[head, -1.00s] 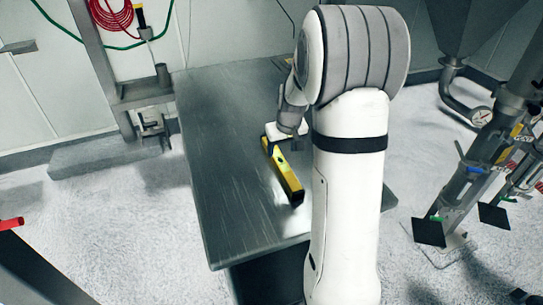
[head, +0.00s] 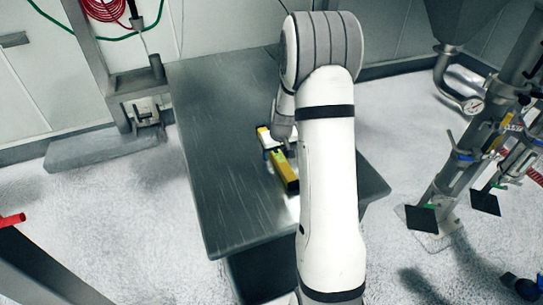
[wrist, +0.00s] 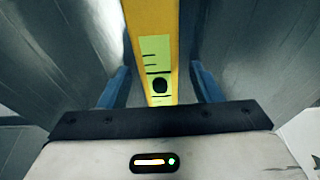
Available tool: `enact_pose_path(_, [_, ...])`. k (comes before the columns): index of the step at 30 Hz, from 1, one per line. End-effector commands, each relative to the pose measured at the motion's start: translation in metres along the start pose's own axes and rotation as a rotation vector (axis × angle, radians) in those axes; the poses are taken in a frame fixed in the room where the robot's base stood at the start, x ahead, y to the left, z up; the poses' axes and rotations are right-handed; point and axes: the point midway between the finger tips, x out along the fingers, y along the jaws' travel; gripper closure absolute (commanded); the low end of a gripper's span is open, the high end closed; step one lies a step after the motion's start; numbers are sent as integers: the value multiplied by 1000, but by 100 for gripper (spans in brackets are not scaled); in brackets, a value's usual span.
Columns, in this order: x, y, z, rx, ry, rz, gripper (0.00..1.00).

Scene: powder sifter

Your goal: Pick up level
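The level (head: 284,172) is a long yellow bar with a green-yellow vial window, lying on the metal table (head: 225,185). My gripper (head: 279,145) is over its far half and hides part of it in the head view. In the wrist view the level (wrist: 153,25) runs lengthwise between the two blue fingers of my gripper (wrist: 160,85). The fingers are open, with a visible gap on each side of the bar. The lower edge of the level in that view is hidden by the gripper body.
The table is bare around the level. A steel frame with a step (head: 95,152) stands at the left, with a red hose (head: 104,8) above. Steel pipework with a gauge (head: 473,105) stands at the right. My arm hides the table's right part.

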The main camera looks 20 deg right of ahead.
Motion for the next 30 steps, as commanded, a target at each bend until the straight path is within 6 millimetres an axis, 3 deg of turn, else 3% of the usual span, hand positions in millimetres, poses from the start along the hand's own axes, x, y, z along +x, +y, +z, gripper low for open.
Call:
enact_pose_path(21, [-1, 1, 0, 2, 0, 1, 100])
enact_pose_path(30, [-11, 2, -4, 2, 4, 1, 100])
